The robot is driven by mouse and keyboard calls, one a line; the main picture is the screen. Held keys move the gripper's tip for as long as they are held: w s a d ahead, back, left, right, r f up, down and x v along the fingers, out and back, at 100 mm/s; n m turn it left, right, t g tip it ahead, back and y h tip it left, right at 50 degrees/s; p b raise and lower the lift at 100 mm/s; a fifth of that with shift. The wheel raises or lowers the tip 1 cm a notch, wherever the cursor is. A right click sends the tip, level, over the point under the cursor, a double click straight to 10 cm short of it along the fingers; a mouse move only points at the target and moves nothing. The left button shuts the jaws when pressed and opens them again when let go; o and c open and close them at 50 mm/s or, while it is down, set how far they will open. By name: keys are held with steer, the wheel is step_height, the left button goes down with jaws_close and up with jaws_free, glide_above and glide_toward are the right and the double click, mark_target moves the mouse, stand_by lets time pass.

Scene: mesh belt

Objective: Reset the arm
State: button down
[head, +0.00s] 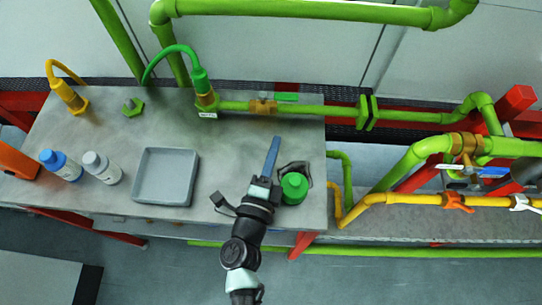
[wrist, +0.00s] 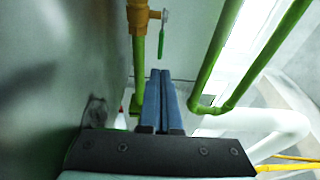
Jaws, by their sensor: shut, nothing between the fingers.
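My gripper (head: 272,157) reaches out over the right part of the grey bench (head: 230,215) in the head view. Its two blue fingers are pressed together and hold nothing. In the wrist view the shut fingers (wrist: 161,100) point toward a green pipe with a brass valve. A green round container (head: 294,187) stands just right of my gripper on the bench, with a dark looped shape behind it. I cannot tell from the head view how high the fingers are above the bench.
A grey tray (head: 166,202) lies left of my arm, with a blue-capped bottle (head: 66,168) and a grey-capped bottle (head: 104,168) further left. Green pipes (head: 330,110) run along the back; a yellow pipe (head: 400,198) is at right.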

steer(key=shift+v, duration=1.4)
